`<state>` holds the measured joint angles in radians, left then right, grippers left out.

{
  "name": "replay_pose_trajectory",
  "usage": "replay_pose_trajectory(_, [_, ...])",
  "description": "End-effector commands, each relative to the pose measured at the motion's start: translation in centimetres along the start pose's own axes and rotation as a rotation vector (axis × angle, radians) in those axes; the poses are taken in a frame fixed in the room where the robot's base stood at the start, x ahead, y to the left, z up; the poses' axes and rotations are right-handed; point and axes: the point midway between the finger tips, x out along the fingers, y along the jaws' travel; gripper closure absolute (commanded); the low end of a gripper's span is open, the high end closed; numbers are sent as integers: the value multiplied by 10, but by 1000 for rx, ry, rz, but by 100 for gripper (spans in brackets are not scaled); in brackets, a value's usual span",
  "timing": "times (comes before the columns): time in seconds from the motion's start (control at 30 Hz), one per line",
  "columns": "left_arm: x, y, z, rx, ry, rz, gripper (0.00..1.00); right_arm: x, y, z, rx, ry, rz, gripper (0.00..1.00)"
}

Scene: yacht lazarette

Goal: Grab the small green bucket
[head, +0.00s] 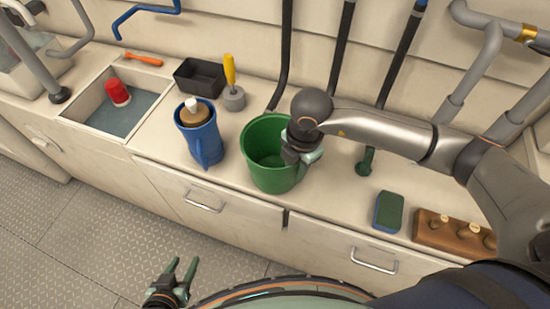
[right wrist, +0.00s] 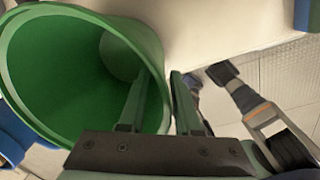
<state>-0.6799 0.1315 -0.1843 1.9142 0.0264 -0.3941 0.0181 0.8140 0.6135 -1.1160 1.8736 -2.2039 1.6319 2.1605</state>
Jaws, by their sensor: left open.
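The green bucket (head: 262,160) stands upright on the counter, in the middle of the head view. It fills the upper left of the right wrist view (right wrist: 60,75), its opening facing the camera. My right gripper (head: 303,158) is at the bucket's right side. In the right wrist view one finger is inside the bucket and the other outside, with the wall between them. I cannot tell whether the fingers press on the wall. My left gripper (head: 180,270) is open and empty, low in front of the drawers, away from the bucket.
A blue jug (head: 202,142) stands just left of the bucket. A black bin (head: 200,77) and a grey item with a yellow handle (head: 231,85) are behind it. A sponge (head: 389,211) and a wooden block (head: 440,232) lie to the right. Dark poles rise behind.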

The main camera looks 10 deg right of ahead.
Motion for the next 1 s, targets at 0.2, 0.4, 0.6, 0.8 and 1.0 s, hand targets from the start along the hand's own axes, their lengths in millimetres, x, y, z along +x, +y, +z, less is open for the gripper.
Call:
replay_pose_trajectory(0.2, [0, 0, 0, 0, 0, 0, 50, 0, 0, 0, 0, 0, 0, 94])
replay_pose_trajectory(0.4, [0, 0, 0, 0, 0, 0, 50, -1, 0, 0, 1, 0, 0, 100])
replay_pose_trajectory(0.6, [0, 0, 0, 0, 0, 0, 50, -1, 0, 0, 1, 0, 0, 100])
replay_pose_trajectory(0.8, [0, 0, 0, 0, 1, 0, 50, -1, 0, 0, 1, 0, 1, 100])
replay_pose_trajectory(1.0, [0, 0, 0, 0, 1, 0, 50, -1, 0, 0, 1, 0, 1, 100])
